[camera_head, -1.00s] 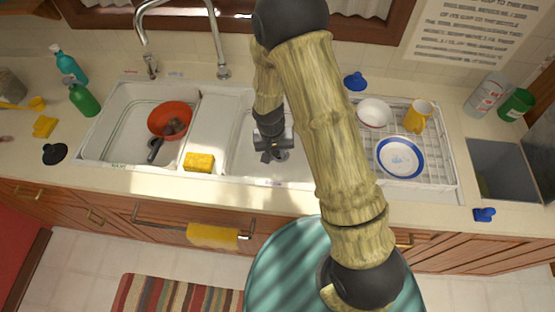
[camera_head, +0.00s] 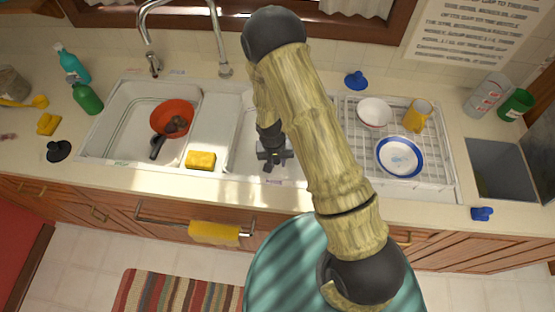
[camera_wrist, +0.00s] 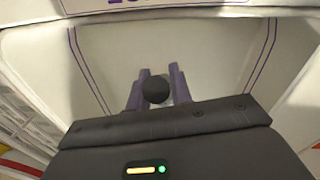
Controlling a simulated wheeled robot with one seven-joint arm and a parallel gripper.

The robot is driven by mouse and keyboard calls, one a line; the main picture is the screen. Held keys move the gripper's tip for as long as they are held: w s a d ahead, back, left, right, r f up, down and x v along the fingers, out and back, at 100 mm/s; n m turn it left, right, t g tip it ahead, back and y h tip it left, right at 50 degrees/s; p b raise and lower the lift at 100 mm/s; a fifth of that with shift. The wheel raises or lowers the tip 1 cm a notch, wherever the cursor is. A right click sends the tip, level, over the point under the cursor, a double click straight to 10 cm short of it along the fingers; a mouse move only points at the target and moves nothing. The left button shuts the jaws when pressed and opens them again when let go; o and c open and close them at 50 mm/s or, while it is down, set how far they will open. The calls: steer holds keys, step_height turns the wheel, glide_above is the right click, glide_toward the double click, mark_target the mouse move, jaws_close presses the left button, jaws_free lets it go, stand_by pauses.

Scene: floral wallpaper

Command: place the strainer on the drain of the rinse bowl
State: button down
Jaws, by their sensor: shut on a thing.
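My gripper (camera_head: 274,158) is over the right-hand basin (camera_head: 244,146) of the double sink, towards its front. In the wrist view my gripper (camera_wrist: 156,90) is shut on a dark round knob (camera_wrist: 155,90), which looks like the top of the strainer. The rest of the held thing is hidden behind the knob and fingers. I cannot tell how high it is above the basin floor. The pale basin (camera_wrist: 215,65) with purple edge lines surrounds the fingers in the wrist view. The drain is not visible in either current view.
The left basin (camera_head: 120,135) holds a red pan (camera_head: 165,108) with a dark handle. A yellow sponge (camera_head: 201,160) lies on the sink's front rim. A dish rack (camera_head: 432,172) with dishes stands right of the sink. Blue stoppers (camera_head: 356,80) and a black one (camera_head: 58,152) lie on the counter.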

steer(key=shift+f, duration=0.1)
steer(key=c, duration=1.3)
jaws_free()
steer(key=shift+o, duration=0.2)
step_height(320, 180, up, 12)
steer(key=a+b, duration=0.1)
steer(key=b, duration=0.2)
